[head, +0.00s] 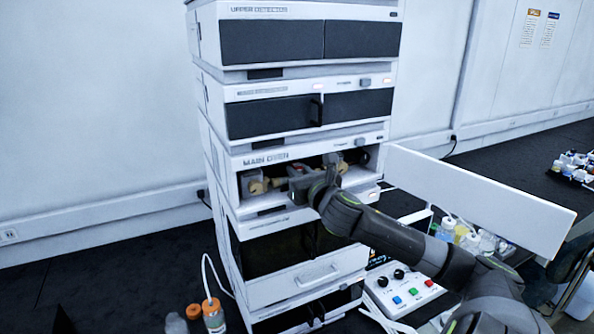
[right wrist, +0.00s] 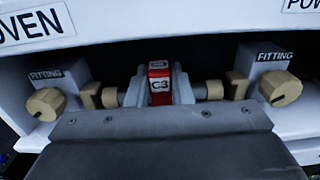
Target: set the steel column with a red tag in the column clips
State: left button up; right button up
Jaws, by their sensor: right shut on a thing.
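The steel column (right wrist: 211,90) lies level across the opening of the main oven. Its red tag (right wrist: 159,87), marked C3, faces the right wrist camera. My right gripper (right wrist: 160,84) is shut around its middle; in the head view the gripper (head: 302,177) is inside the oven opening. Tan column clips stand at both ends, a left clip (right wrist: 91,96) and a right clip (right wrist: 237,85). The column's ends are close to the clips and in line with them. I cannot tell whether it is seated. My left gripper is not in view.
Tan fitting knobs flank the clips, left (right wrist: 46,103) and right (right wrist: 280,88). The oven's white door (head: 480,200) stands open to the right. A control box with coloured buttons (head: 400,292) and bottles (head: 465,235) are below it.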

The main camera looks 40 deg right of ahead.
jog(key=shift+a+f, duration=0.1)
jog(key=shift+w+d+f, duration=0.1)
jog(key=shift+w+d, duration=0.15)
jog(key=o, duration=0.4)
jog(key=shift+d, duration=0.1)
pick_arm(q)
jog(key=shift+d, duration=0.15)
pick_arm(e)
jog(key=o, duration=0.5)
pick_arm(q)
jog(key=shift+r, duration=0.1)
pick_arm(e)
jog(key=shift+s, duration=0.15)
jog(key=shift+r+p+v, duration=0.15)
jog(key=shift+p+v, duration=0.2)
jog(key=shift+v, duration=0.35)
jog(key=shift+r+p+v, duration=0.1)
jog(key=shift+p+v, duration=0.2)
jog(key=shift+v, duration=1.65)
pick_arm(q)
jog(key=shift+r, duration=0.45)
pick_arm(e)
jog(key=shift+r+v, duration=0.2)
jog(key=shift+v, duration=1.95)
jog(key=shift+r+v, duration=0.2)
jog(key=shift+v, duration=2)
